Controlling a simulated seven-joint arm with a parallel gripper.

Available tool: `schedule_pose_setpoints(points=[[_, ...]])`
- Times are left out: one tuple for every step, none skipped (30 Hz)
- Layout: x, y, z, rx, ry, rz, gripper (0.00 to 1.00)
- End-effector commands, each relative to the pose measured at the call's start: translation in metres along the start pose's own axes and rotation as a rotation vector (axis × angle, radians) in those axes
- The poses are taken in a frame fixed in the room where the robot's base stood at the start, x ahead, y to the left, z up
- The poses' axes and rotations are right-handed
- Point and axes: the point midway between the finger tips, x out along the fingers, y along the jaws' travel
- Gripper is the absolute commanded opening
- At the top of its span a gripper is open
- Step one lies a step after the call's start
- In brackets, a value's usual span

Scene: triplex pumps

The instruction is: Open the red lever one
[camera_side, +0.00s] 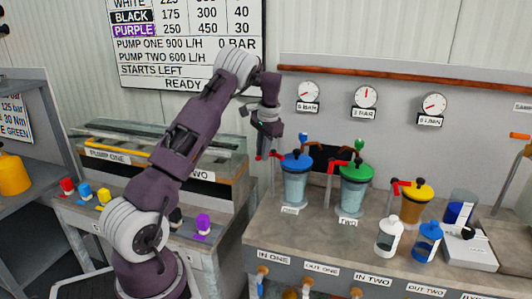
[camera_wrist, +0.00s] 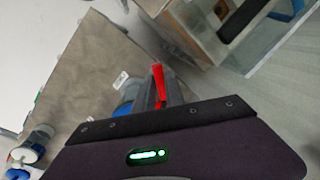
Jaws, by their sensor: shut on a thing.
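The red lever (camera_side: 261,157) at the leftmost, blue-capped canister (camera_side: 295,182) is at my gripper's fingertips in the side view. My gripper (camera_side: 273,150) points down there, just left of the blue cap. In the wrist view the red lever (camera_wrist: 158,75) stands up between the fingers of my gripper (camera_wrist: 161,92), which is shut on it. The lower part of the lever is hidden by the fingers and the hand. The label below the blue-capped canister is too small to read surely.
A green-capped canister (camera_side: 355,187) labelled TWO, with its own red lever (camera_side: 338,163), stands close on the right. A yellow-capped canister (camera_side: 413,204) is farther right, beside white and blue jars. Gauges (camera_side: 308,93) hang behind. The bench front left of the canisters is clear.

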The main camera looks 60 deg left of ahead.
Motion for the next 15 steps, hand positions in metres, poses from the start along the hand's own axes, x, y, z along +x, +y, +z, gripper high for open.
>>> schedule_pose_setpoints(points=[[-0.001, -0.003, -0.001, 0.038, 0.014, 0.0, 0.0], [-0.001, -0.005, -0.001, 0.066, 0.02, -0.001, 0.0], [-0.001, -0.007, -0.001, 0.101, 0.028, -0.001, 0.0], [-0.001, -0.008, -0.001, 0.129, 0.033, -0.002, 0.0], [0.0, -0.009, -0.001, 0.155, 0.037, -0.001, 0.0], [0.0, -0.011, -0.001, 0.188, 0.044, -0.002, 0.0], [0.0, -0.012, -0.001, 0.214, 0.049, -0.002, 0.0], [0.001, -0.013, -0.001, 0.236, 0.054, -0.003, 0.0], [0.001, -0.014, -0.002, 0.268, 0.06, -0.002, 0.0], [0.001, -0.015, -0.001, 0.29, 0.063, -0.002, 0.0], [0.002, -0.016, -0.002, 0.311, 0.068, -0.002, 0.0], [0.002, -0.018, -0.002, 0.338, 0.073, -0.002, 0.0], [0.002, -0.018, -0.002, 0.358, 0.077, -0.002, 0.0], [0.002, -0.019, -0.002, 0.375, 0.08, -0.003, 0.0], [0.002, -0.02, -0.003, 0.399, 0.085, -0.003, 0.0]])
